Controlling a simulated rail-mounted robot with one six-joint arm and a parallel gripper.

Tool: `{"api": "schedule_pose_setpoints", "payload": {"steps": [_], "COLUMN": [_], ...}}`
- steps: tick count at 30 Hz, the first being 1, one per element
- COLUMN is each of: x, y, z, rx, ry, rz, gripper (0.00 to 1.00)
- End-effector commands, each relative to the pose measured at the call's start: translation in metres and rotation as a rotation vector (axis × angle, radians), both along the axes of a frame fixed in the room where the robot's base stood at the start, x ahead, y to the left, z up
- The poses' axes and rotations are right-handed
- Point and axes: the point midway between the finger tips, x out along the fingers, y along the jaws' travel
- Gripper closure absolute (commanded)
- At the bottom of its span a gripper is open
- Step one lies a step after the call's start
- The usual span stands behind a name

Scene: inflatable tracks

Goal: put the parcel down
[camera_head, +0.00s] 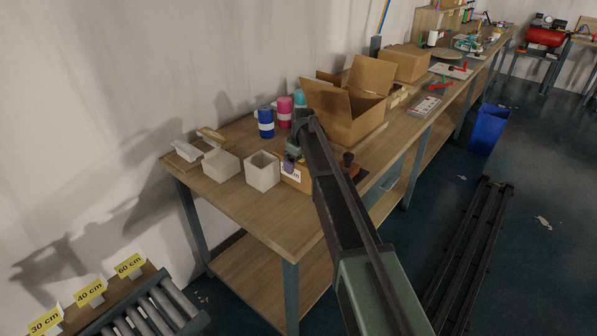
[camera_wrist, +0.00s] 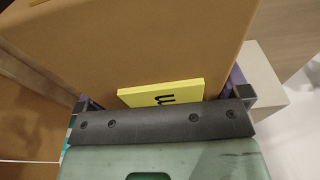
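The parcel (camera_head: 305,184) is a small brown cardboard box with a pale label. In the head view it is at the front part of the wooden workbench, largely hidden behind my arm. My gripper (camera_head: 290,166) is at the parcel, with one purple finger pad showing. In the wrist view the brown parcel (camera_wrist: 130,45) fills the middle, between the purple pads of my gripper (camera_wrist: 160,92) on either side. A yellow tag (camera_wrist: 160,94) with a dark letter lies against it. I cannot tell whether the parcel touches the bench top.
The workbench (camera_head: 245,213) has white open boxes (camera_head: 262,171) close to the left of the parcel. Blue and pink cans (camera_head: 265,123) and a large open carton (camera_head: 350,110) stand behind. A dark stamp-like object (camera_head: 349,165) is at right. Bare wood lies toward the front edge.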

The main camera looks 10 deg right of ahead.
Motion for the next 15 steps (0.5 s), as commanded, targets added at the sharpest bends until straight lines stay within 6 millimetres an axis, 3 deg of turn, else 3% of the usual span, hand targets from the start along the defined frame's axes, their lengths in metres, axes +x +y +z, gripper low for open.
{"api": "schedule_pose_setpoints", "payload": {"steps": [1,9,10,11,15], "x": [0.0000,0.0000,0.0000,0.0000,0.0000], "y": [0.0000,0.0000,0.0000,0.0000,0.0000], "z": [0.0004,0.0004,0.0006,0.0006,0.0006], "rx": [0.000,0.000,0.000,0.000,0.000], "ry": [0.000,0.000,0.000,0.000,0.000], "rz": [0.000,0.000,0.000,0.000,0.000], "gripper": [0.14,0.55,0.55,0.62,0.62]}}
